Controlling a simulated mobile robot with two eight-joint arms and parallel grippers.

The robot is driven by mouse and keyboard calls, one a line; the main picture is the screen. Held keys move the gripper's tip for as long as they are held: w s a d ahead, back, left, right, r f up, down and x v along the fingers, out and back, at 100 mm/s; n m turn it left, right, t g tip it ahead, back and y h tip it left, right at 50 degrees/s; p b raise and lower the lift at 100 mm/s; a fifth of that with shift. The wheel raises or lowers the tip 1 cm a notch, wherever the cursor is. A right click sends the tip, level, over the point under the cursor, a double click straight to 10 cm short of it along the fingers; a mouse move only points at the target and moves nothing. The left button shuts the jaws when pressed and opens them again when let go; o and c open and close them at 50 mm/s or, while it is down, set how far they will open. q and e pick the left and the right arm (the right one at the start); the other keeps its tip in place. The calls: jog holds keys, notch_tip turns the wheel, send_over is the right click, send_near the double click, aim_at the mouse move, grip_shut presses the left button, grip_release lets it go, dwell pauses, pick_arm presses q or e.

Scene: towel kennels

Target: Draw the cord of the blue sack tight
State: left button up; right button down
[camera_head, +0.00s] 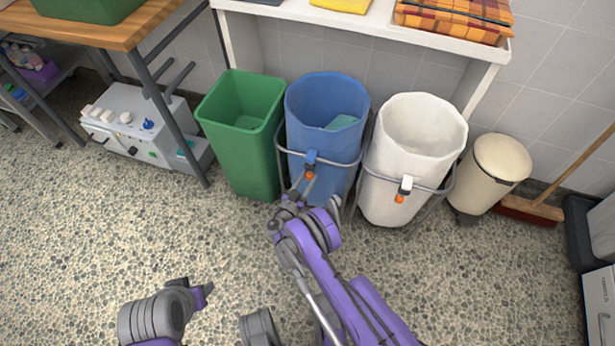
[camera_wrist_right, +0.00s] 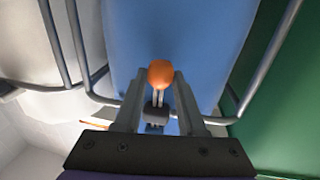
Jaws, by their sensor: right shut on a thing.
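The blue sack (camera_head: 300,110) hangs in a grey metal frame, its mouth wide open, with a teal cloth (camera_head: 342,122) inside. At its front are a blue cord lock (camera_head: 311,157) and an orange bead (camera_head: 309,175) on the cord. My right gripper (camera_head: 305,186) is at the front of the sack. In the right wrist view it is shut on the orange bead (camera_wrist_right: 161,74), with the short cord and dark lock (camera_wrist_right: 155,113) between the fingers. The blue sack (camera_wrist_right: 190,40) fills the background there.
A green bin (camera_head: 240,130) stands left of the blue sack. A white sack (camera_head: 405,150) with its own orange bead stands close on the right, then a cream pedal bin (camera_head: 500,165) and a broom (camera_head: 530,208). A white shelf (camera_head: 375,18) overhangs behind. The floor in front is free.

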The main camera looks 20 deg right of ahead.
notch_tip(320, 180, down, 3)
jog(key=shift+f+b, duration=0.15)
jog(key=shift+b, duration=0.7)
jog(key=c, duration=0.5)
grip_release()
jog(key=p+v, duration=0.1)
jog(key=v, duration=1)
jog(key=shift+c, duration=0.2)
